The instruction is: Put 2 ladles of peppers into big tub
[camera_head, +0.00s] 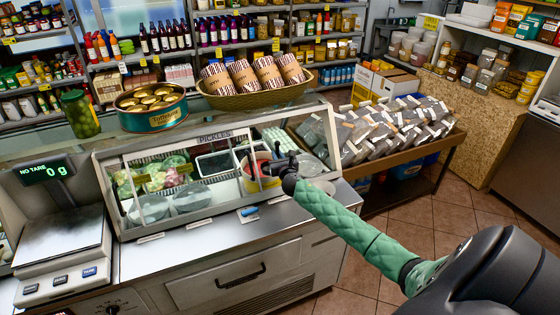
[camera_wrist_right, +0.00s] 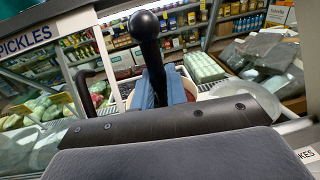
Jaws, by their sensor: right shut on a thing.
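My right gripper (camera_head: 278,165) is over the glass pickles case, at its right end. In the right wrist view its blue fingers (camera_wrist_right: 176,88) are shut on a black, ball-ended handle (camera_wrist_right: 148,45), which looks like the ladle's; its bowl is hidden. A pale yellow container with red contents (camera_head: 256,167), probably the peppers, is just left of and below the gripper, partly hidden by it. Two clear round tubs (camera_head: 150,208) (camera_head: 192,198) are behind the case's front glass, to the left; I cannot tell which is the big tub. My left gripper is not in view.
The case (camera_head: 200,222) has a glass front and metal frame. A scale (camera_head: 62,240) reading 0 g stands left. A basket (camera_head: 258,97) and a fish tin (camera_head: 152,110) sit on top. A crate of bags (camera_head: 440,142) is right.

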